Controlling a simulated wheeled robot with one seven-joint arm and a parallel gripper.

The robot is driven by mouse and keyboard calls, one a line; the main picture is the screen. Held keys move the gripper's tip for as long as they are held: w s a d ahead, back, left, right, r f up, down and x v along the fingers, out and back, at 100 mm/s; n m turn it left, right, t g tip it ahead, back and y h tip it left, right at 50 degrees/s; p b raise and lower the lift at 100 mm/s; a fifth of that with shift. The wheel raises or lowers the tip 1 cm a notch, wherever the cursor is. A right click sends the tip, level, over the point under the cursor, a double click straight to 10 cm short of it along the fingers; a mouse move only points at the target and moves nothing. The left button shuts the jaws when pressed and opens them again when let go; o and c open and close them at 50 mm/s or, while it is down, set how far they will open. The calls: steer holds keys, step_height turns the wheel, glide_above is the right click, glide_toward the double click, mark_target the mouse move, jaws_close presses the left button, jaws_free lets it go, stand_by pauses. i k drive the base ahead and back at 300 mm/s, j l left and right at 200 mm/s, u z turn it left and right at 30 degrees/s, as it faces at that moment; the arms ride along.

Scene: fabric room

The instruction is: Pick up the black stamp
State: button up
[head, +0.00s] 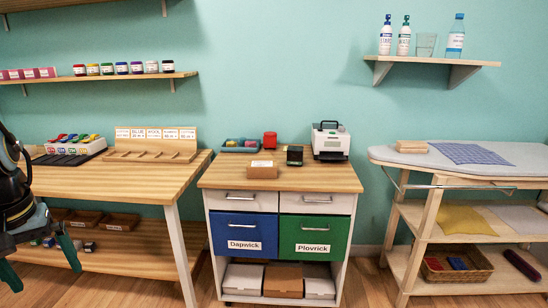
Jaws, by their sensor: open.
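A small black block (294,155) stands on the wooden top of the middle cabinet (225,178), in front of the printer. It may be the black stamp, but it is too small to be sure. A red block (270,139) stands behind it to the left. My gripper (42,268) is at the lower left edge of the head view, open with its teal fingers spread and nothing seen between them. It is well to the left of the cabinet, in front of the left table.
A cardboard box (263,169), a teal tray (240,145) and a printer (331,142) share the cabinet top. The left table (110,180) holds racks; small dark items (89,247) lie on its lower shelf. An ironing board (390,155) stands right.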

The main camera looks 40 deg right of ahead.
mark_target(295, 153)
steer(key=i+l, duration=0.1)
steer(key=l, duration=0.3)
steer(key=i+l, duration=0.15)
steer(key=l, duration=0.25)
steer(key=i+l, duration=0.1)
steer(key=l, duration=0.3)
steer(key=i+l, duration=0.1)
steer(key=l, duration=0.3)
steer(key=i+l, duration=0.1)
steer(key=l, duration=0.3)
steer(key=i+l, duration=0.15)
steer(key=l, duration=0.2)
steer(key=i+l, duration=0.1)
steer(key=l, duration=0.3)
